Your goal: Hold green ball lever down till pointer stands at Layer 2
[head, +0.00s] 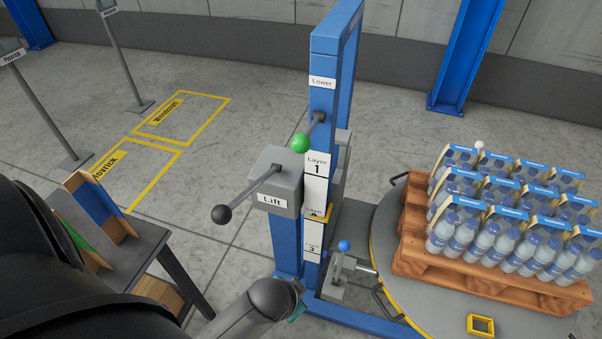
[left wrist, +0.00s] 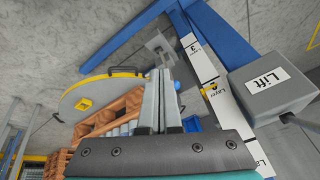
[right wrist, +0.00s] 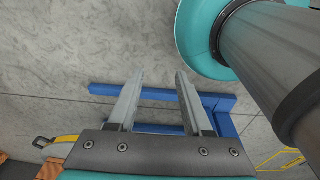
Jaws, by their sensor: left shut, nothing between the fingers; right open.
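The green ball (head: 301,143) sits on a short lever below the "Lower" label on the blue column (head: 286,240). No gripper touches it. The layer scale (head: 316,187) runs down the column, also in the left wrist view (left wrist: 228,118). The yellow-and-black pointer (head: 319,212) stands at the Layer 2 label, partly covering it; it also shows in the left wrist view (left wrist: 210,90). My left gripper (left wrist: 160,85) is shut and empty, pointing past the scale. My right gripper (right wrist: 155,95) is open and empty over the floor and blue base. Neither gripper's fingertips show in the head view.
The grey Lift box (head: 275,182) carries a black ball lever (head: 222,214) left of the column. A blue ball lever (head: 344,246) stands low beside the turntable (head: 390,225), which bears a pallet (head: 480,275) of bottle packs. A table (head: 150,240) with boards stands left.

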